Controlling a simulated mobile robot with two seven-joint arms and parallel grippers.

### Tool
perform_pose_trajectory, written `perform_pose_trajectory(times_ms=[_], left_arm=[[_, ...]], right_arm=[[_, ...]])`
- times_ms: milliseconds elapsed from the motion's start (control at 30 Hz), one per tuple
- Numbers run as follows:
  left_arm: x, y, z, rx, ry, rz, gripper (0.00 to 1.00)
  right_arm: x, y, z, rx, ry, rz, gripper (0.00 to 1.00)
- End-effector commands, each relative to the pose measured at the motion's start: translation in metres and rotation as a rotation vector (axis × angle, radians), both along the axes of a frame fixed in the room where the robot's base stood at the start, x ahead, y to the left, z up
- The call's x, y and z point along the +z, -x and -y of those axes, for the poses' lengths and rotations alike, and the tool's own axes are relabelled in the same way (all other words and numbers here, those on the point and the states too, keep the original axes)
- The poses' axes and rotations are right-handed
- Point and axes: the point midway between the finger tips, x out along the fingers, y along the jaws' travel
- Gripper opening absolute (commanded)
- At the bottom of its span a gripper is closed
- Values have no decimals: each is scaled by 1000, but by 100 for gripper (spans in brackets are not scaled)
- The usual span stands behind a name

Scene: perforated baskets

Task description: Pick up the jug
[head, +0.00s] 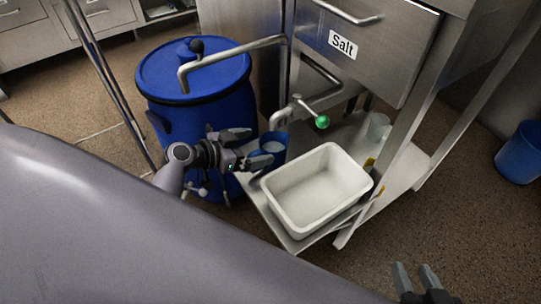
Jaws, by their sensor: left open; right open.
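A small blue jug (279,139) with a paler inside stands upright beside the left edge of the metal shelf, below the metal tap. My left gripper (261,146) is open right at the jug, its two fingers pointing toward it and one overlapping its near side. I cannot tell whether the fingers touch the jug. The jug's lower part is partly hidden by the gripper. My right gripper (417,276) is open and empty at the bottom right edge, far from the jug.
A white tub (307,157) sits on the metal shelf (398,182), close right of the jug. A large blue barrel (165,75) stands behind my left gripper. A clear container (378,127) stands further back. A blue bin (519,153) is far right.

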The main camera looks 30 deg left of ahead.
Motion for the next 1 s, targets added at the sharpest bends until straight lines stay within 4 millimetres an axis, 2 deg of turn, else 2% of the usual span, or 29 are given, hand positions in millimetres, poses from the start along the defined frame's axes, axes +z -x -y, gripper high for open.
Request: perform_pose_trajectory(times_ms=[400, 700, 733, 767, 1000], left_arm=[[-25, -41, 20, 2, 1, -2, 100], [-27, -45, 22, 2, -2, -2, 100], [-27, -45, 22, 2, -2, -2, 97], [-27, -45, 22, 2, -2, -2, 87], [-25, -46, 22, 3, -1, 1, 9]], right_arm=[[-5, -1, -13, 9, -81, -10, 43], [0, -7, -16, 13, -93, 5, 43], [0, -7, -16, 13, -93, 5, 43], [0, -7, -16, 13, -93, 5, 43], [-1, -6, -16, 13, -93, 3, 43]])
